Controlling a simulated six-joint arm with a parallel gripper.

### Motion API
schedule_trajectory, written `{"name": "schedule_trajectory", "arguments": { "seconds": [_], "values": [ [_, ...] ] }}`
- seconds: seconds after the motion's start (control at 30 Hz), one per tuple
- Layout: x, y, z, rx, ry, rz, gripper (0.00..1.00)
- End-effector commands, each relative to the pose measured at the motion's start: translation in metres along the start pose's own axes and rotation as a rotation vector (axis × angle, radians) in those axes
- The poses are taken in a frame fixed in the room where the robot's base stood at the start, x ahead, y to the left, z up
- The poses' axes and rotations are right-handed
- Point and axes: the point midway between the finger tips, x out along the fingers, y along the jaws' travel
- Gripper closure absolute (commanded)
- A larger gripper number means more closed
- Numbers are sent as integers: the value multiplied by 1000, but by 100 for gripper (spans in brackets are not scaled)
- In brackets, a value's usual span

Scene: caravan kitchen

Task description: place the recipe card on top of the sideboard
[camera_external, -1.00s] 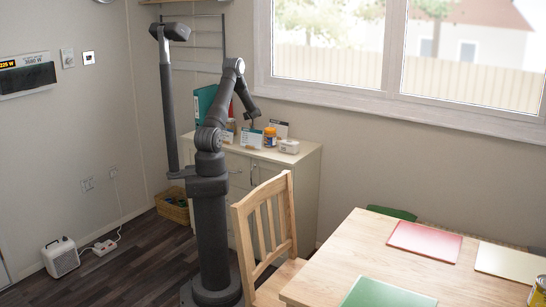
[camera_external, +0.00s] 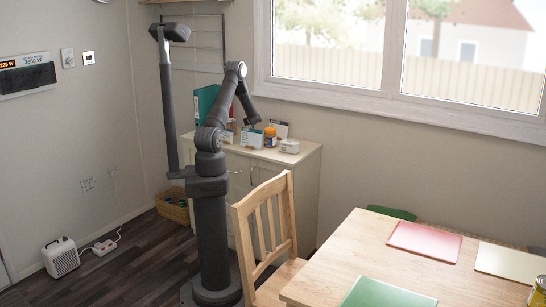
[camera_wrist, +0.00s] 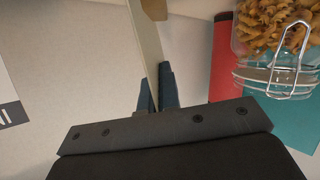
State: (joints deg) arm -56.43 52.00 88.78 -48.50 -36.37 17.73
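The recipe card (camera_external: 251,138), small and pale with a blue strip, stands upright at the sideboard (camera_external: 300,165), near its front edge. Several similar pieces share the top, so I am not certain which is meant. My gripper (camera_external: 252,122) points down right over this card. In the wrist view my gripper (camera_wrist: 157,92) has its two dark fingers close together, one on each side of a thin beige card (camera_wrist: 146,48) seen nearly edge-on. It looks shut on it. A tan foot (camera_wrist: 154,8) shows at the card's far end. I cannot tell whether the foot touches the top.
An orange jar (camera_external: 270,137), another card (camera_external: 279,128) and a white box (camera_external: 289,146) stand to the right. A teal binder (camera_external: 206,102) stands at the left. The wrist view shows a pasta jar (camera_wrist: 272,40) by a red binder (camera_wrist: 224,60). A chair (camera_external: 265,220) stands in front.

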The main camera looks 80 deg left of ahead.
Motion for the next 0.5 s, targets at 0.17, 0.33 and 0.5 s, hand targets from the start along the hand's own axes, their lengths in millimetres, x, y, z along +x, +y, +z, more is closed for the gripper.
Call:
{"name": "schedule_trajectory", "arguments": {
  "seconds": [0.17, 0.33, 0.5],
  "values": [
    [1, -1, 3, 0, 0, 0, 100],
    [3, -1, 6, 1, 0, 0, 100],
    [4, -2, 9, 1, 0, 0, 100]
  ]
}}
